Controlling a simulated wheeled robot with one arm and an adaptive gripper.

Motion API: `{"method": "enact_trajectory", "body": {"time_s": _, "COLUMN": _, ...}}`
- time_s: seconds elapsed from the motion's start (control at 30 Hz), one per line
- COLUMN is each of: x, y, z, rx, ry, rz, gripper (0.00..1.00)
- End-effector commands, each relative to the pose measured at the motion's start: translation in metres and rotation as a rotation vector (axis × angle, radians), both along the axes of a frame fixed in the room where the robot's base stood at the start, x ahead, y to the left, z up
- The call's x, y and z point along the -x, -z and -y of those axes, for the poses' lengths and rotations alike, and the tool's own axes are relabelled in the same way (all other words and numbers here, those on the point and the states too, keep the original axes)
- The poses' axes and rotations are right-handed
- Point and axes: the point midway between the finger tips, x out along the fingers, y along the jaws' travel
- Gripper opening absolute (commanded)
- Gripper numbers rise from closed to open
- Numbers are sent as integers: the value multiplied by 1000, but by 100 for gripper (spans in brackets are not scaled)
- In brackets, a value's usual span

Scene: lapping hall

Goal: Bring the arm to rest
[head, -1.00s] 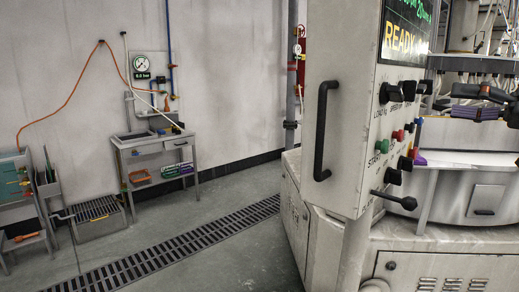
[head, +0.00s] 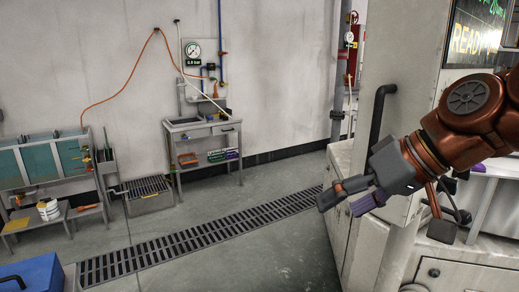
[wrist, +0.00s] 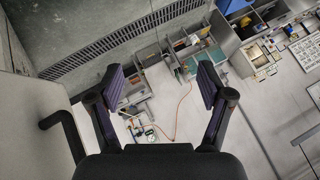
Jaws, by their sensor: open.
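My gripper (head: 345,200) is at the right of the head view, at the end of my brown arm, in front of the white machine cabinet (head: 412,105). Its two purple-padded fingers are spread apart in the wrist view (wrist: 168,88), with nothing between them. The fingers point left, into the open room. The cabinet's black handle (head: 378,118) is close behind my wrist in the head view. In the wrist view the black handle (wrist: 62,128) is left of the fingers. I cannot tell how wide the gap to it is.
A floor drain grate (head: 200,240) crosses the floor. A sink stand (head: 205,128) with a gauge (head: 192,48) above it is by the back wall. A teal-panelled bench (head: 45,160), a white bucket (head: 48,209) and a blue box (head: 32,272) are at left. The middle floor is clear.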

Motion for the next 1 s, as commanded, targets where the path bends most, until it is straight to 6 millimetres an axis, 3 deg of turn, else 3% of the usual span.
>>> {"method": "enact_trajectory", "body": {"time_s": 0.1, "x": 18, "y": 39, "z": -14, "rx": 90, "ry": 11, "rz": -93, "gripper": 79}}
{"method": "enact_trajectory", "body": {"time_s": 0.27, "x": 46, "y": 94, "z": -18, "rx": 210, "ry": 45, "rz": -222, "gripper": 79}}
{"method": "enact_trajectory", "body": {"time_s": 0.43, "x": 83, "y": 149, "z": -9, "rx": 332, "ry": 102, "rz": -352, "gripper": 79}}
{"method": "enact_trajectory", "body": {"time_s": 0.6, "x": 127, "y": 200, "z": 13, "rx": 452, "ry": 172, "rz": -489, "gripper": 79}}
{"method": "enact_trajectory", "body": {"time_s": 0.8, "x": 169, "y": 237, "z": 37, "rx": 546, "ry": 248, "rz": -602, "gripper": 79}}
{"method": "enact_trajectory", "body": {"time_s": 1.0, "x": 186, "y": 250, "z": 47, "rx": 580, "ry": 280, "rz": -644, "gripper": 79}}
